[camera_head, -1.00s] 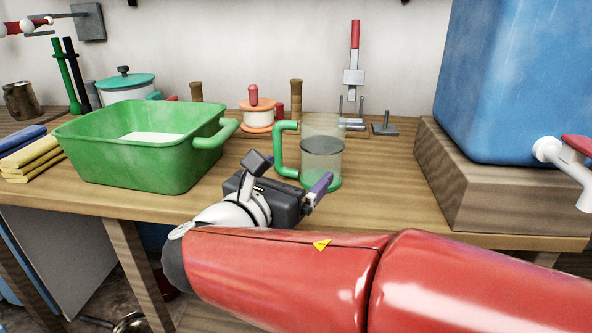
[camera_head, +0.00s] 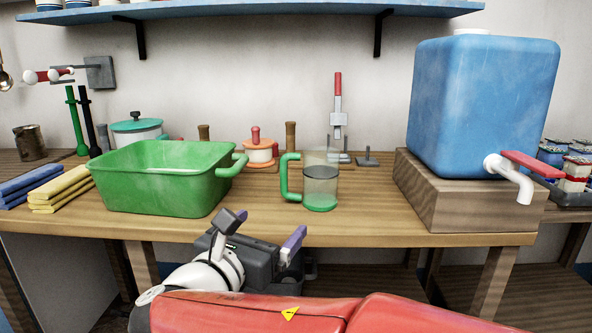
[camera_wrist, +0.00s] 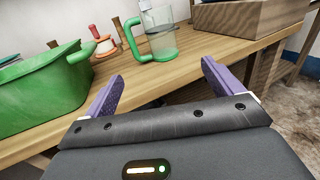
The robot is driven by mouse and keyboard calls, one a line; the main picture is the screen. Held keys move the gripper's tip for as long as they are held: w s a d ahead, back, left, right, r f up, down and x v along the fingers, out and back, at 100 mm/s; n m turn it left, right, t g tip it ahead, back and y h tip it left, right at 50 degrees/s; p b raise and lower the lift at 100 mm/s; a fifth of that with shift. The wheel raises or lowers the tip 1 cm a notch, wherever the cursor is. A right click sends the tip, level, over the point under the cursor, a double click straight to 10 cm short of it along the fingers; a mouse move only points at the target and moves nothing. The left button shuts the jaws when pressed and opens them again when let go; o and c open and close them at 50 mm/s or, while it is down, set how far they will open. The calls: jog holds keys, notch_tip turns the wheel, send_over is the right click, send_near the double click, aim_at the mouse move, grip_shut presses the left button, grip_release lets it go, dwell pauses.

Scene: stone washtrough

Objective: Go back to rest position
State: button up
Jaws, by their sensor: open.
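My gripper (camera_head: 262,230) is open and empty in the head view, in front of the table's front edge and lower than the tabletop. In the wrist view its two purple fingers (camera_wrist: 160,85) stand wide apart with nothing between them. A clear jug with a green handle and green base (camera_head: 320,188) stands upright on the table, beyond the gripper and apart from it.
A green basin (camera_head: 150,195) stands left of the jug on the wooden table (camera_head: 375,210). Yellow and blue cloths (camera_head: 62,187) lie at far left. A blue water tank (camera_head: 480,105) with a tap (camera_head: 508,178) sits on a wooden block (camera_head: 440,200) at right. A blue shelf (camera_head: 250,14) hangs above.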

jog(key=s+d+f+m+g, duration=0.3)
jog(key=d+f+m+g, duration=0.2)
jog(key=d+m, duration=0.3)
jog(key=s+d+f+m+g, duration=0.4)
jog(key=d+f+m, duration=0.15)
jog(key=d, duration=0.55)
jog(key=s+d+f+m+g+y, duration=0.1)
jog(key=s+f+m+y, duration=0.5)
jog(key=m, duration=1)
jog(key=s+g, duration=0.1)
jog(key=s, duration=0.2)
jog(key=shift+d+y, duration=0.3)
jog(key=shift+y, duration=0.1)
jog(key=shift+s+a+f+m+y, duration=0.1)
jog(key=shift+s+a+m+y, duration=0.15)
jog(key=shift+m, duration=0.5)
jog(key=shift+c, duration=0.4)
